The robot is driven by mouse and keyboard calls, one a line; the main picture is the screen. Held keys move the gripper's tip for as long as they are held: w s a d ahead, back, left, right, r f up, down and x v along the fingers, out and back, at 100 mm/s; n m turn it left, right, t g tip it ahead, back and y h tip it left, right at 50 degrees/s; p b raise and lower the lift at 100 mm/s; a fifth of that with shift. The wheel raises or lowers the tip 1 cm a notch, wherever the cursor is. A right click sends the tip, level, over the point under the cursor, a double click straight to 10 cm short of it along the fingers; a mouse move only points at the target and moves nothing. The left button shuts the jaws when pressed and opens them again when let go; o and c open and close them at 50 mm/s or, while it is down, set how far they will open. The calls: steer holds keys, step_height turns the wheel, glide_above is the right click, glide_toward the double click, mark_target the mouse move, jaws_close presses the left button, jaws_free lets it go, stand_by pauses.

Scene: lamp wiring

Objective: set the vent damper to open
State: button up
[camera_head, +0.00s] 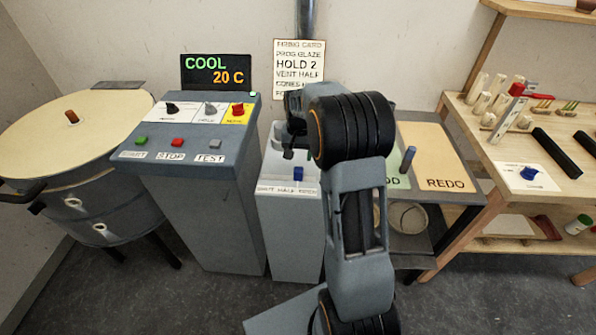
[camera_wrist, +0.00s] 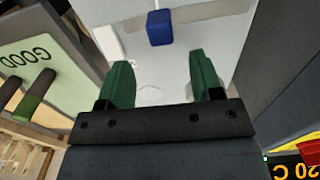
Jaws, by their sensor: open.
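The vent damper's blue handle (camera_head: 298,173) is on the front of a narrow grey box (camera_head: 285,225), below the hanging card. Its label strip (camera_head: 280,189) reads SHUT, HALF and a last word that my arm partly covers. The handle stands above the right part of HALF. In the wrist view the blue handle (camera_wrist: 159,27) is ahead of my gripper (camera_wrist: 162,72), centred between the green fingers. The fingers are open and empty, apart from the handle. In the head view my gripper (camera_head: 289,152) is above the box, partly hidden by my arm.
A control console (camera_head: 200,150) with START, STOP and TEST buttons stands left of the box. A display (camera_head: 216,72) reads COOL 20 C. A round kiln (camera_head: 75,130) is at far left. A table with GOOD and REDO areas (camera_head: 435,155) is right.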

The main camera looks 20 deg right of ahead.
mark_target(298, 169)
step_height(298, 169, down, 8)
steer(key=shift+r, duration=0.1)
stand_by(0.4)
jaws_close()
stand_by(0.5)
